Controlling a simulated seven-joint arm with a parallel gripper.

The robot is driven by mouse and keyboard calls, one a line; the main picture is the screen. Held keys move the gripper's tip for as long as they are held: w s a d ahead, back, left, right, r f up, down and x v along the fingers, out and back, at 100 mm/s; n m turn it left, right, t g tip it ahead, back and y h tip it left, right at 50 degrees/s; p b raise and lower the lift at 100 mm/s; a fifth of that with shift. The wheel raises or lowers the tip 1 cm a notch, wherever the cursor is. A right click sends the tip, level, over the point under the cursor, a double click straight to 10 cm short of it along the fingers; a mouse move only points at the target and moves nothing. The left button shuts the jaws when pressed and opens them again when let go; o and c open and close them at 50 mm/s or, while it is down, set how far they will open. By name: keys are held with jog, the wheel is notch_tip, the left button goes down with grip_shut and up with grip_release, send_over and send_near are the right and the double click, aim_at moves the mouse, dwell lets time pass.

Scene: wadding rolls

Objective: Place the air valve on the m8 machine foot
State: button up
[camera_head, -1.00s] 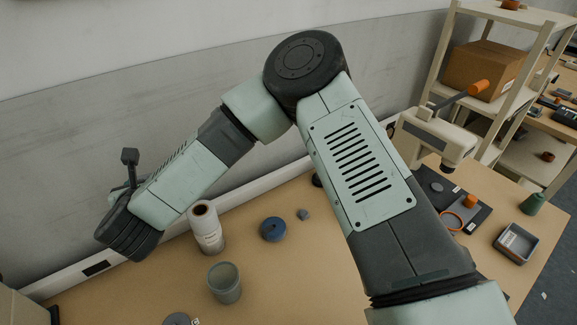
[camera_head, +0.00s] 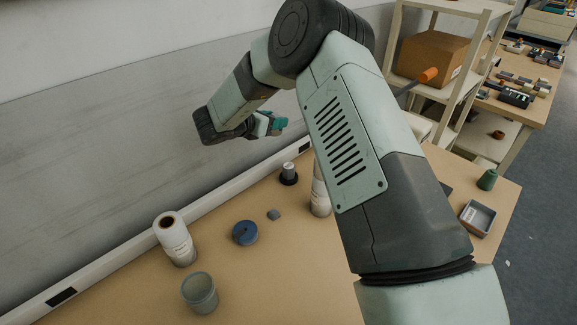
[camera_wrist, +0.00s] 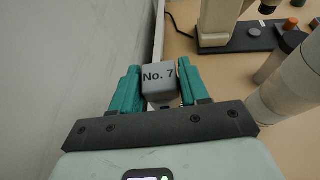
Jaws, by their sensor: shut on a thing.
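My gripper (camera_wrist: 160,68) is shut on a grey blocky piece marked "No. 7" (camera_wrist: 158,77), apparently the air valve; a narrower part shows below it. In the head view my gripper (camera_head: 277,123) is raised near the back wall, and the piece in it is hard to make out. What looks like the m8 machine foot (camera_head: 288,174), a silver cylinder on a round black base, stands upright on the table near the back ledge. My gripper is above it in the picture and apart from it. I cannot make out the foot in the wrist view.
A white wrapped roll (camera_head: 176,242), a grey-green cup (camera_head: 200,292), a blue ring-shaped roll (camera_head: 245,233) and a small grey block (camera_head: 273,214) stand on the left. Another pale roll (camera_head: 319,192) is right of the foot, partly behind my arm. A grey tray (camera_head: 477,218) lies far right.

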jog(key=m+g+h, duration=0.1)
send_over(288, 166)
notch_tip(288, 166, down, 10)
jog(key=shift+r, duration=0.25)
jog(key=shift+f, duration=2.05)
jog(key=shift+f, duration=0.2)
jog(key=o, duration=1.2)
jog(key=shift+c, duration=0.2)
